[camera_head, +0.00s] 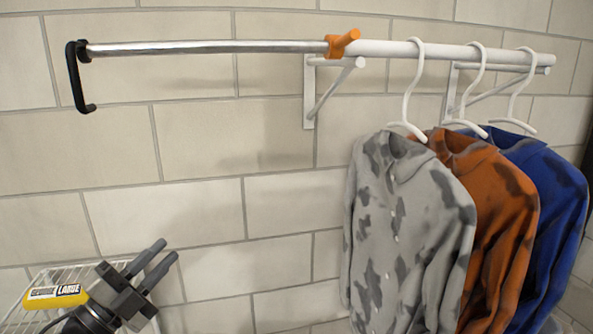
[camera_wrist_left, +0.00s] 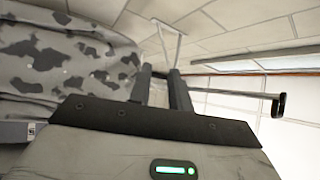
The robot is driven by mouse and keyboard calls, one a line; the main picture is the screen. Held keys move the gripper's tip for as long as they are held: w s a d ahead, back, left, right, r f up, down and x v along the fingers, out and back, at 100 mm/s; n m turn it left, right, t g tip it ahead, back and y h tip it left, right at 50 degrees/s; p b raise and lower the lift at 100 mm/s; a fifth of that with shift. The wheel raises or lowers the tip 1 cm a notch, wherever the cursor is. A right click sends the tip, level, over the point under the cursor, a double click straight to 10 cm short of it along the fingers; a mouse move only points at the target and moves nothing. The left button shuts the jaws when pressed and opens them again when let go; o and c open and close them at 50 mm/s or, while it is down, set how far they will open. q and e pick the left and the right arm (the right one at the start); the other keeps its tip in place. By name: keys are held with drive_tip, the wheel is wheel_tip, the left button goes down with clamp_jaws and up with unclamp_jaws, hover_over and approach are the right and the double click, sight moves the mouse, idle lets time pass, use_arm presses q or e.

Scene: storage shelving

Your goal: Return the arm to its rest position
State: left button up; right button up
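My left gripper (camera_head: 167,250) is at the lower left of the head view, in front of the wall and well left of the shirts. Its two dark fingers point up and to the right, with an empty gap between them. The fingers also show in the left wrist view (camera_wrist_left: 160,72), apart and holding nothing. My right arm and gripper are in neither view.
A grey patterned shirt (camera_head: 400,230), an orange one (camera_head: 497,190) and a blue one (camera_head: 555,190) hang from a wall rail (camera_head: 210,47). The rail has an orange clip (camera_head: 341,43) and a black end hook (camera_head: 72,75). A white wire rack (camera_head: 15,322) is beside my gripper, near a yellow-and-white label (camera_head: 56,295).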

use_arm(q)
drive_tip(key=s+d+f+n+g+y, duration=0.4)
drive_tip(key=s+d+f+n, duration=0.2)
drive_tip(key=s+f+n, duration=0.3)
drive_tip(key=s+d+f+n+g+y, duration=0.4)
drive_tip(key=s+f+n, duration=0.6)
drive_tip(key=f, duration=0.5)
drive_tip(key=shift+s+d+f+p, duration=0.35)
drive_tip(key=shift+s+d+p, duration=0.05)
drive_tip(key=shift+s+d, duration=0.55)
